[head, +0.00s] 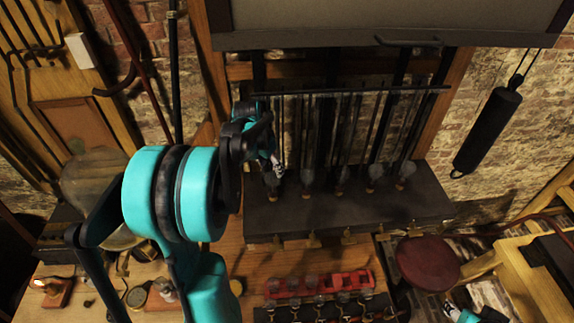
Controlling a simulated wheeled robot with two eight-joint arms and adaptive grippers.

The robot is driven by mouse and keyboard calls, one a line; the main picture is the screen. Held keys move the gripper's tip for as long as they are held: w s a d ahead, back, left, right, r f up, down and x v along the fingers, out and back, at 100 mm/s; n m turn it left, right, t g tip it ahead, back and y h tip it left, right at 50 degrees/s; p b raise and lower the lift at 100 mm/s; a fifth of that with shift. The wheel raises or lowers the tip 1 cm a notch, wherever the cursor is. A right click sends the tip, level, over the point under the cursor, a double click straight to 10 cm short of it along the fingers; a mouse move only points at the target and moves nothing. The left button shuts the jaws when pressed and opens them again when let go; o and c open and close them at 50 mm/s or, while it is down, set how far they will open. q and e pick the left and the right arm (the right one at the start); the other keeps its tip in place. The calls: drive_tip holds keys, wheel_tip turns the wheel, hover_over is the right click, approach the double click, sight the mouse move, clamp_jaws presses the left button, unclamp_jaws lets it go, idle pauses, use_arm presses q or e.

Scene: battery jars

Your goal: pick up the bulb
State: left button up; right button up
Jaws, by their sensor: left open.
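My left gripper (278,167) is small in the head view, at the left end of a row of glass jars in the dark cabinet. It is open, and its tips are close to the leftmost jar (272,181); I cannot tell if they touch. I cannot make out for certain which thing is the bulb. A small glowing spot (40,283) shows on a wooden block at the lower left. My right gripper (451,311) shows only partly at the bottom right edge, and its jaws are unclear.
Several jars (342,176) stand on the dark shelf (345,215) under hanging rods. A red rack (351,284) with glass pieces is on the wooden bench below. A round red stool (428,262) is at the right. A black cylinder (487,132) hangs by the brick wall.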

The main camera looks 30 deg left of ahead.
sight(274, 178)
use_arm(q)
drive_tip(key=x, duration=0.3)
drive_tip(key=p+x, duration=0.1)
drive_tip(key=x, duration=0.3)
drive_tip(key=shift+s+d+f, duration=0.15)
drive_tip(key=shift+s+f, duration=0.05)
drive_tip(key=shift+s, duration=0.1)
drive_tip(key=c, duration=0.7)
